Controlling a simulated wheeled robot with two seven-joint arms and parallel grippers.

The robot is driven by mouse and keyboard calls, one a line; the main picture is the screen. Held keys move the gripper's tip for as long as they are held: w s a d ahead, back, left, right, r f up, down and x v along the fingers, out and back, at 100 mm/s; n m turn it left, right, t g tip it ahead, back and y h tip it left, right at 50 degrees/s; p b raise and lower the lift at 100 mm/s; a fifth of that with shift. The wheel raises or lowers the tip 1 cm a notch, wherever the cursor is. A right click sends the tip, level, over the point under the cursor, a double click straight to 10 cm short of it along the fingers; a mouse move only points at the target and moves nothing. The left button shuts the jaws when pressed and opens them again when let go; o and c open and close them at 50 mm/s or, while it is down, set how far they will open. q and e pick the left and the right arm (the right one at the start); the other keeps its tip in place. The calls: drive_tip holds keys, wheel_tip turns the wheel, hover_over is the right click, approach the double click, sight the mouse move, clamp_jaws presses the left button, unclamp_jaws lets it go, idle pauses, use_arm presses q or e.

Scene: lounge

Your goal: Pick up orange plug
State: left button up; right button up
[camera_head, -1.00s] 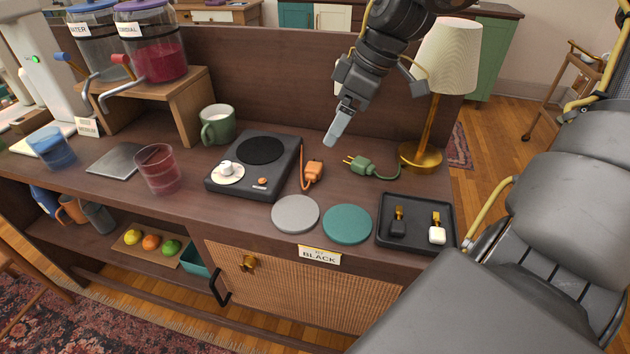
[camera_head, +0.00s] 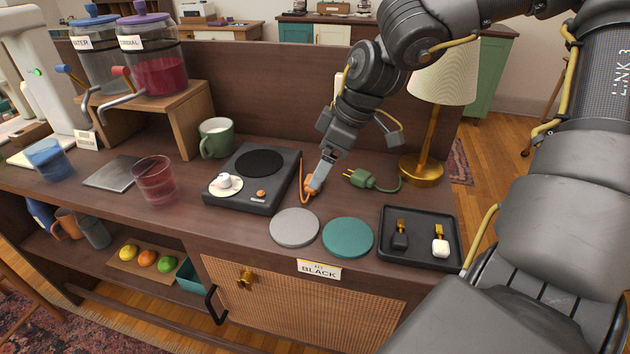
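The orange plug (camera_head: 307,192) lies on the dark wooden counter just right of the black hot plate (camera_head: 253,178), with its orange cord (camera_head: 301,163) running up along the plate's right side. My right gripper (camera_head: 318,182) comes down from the upper right, its fingertip at the plug and covering part of it. I cannot tell whether it touches the plug, and its finger spacing is hidden. My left gripper is not in view.
A green plug (camera_head: 360,179) lies to the right, by the brass lamp (camera_head: 421,172). Grey (camera_head: 294,227) and teal (camera_head: 347,237) discs and a black tray (camera_head: 420,257) lie in front.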

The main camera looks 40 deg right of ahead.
sight(307, 190)
drive_tip(key=x, duration=0.4)
drive_tip(key=shift+a+f, duration=0.1)
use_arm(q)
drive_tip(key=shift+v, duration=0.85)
use_arm(e)
drive_tip(key=shift+c, duration=0.5)
drive_tip(key=shift+c, duration=1.1)
drive_tip(key=c, duration=0.7)
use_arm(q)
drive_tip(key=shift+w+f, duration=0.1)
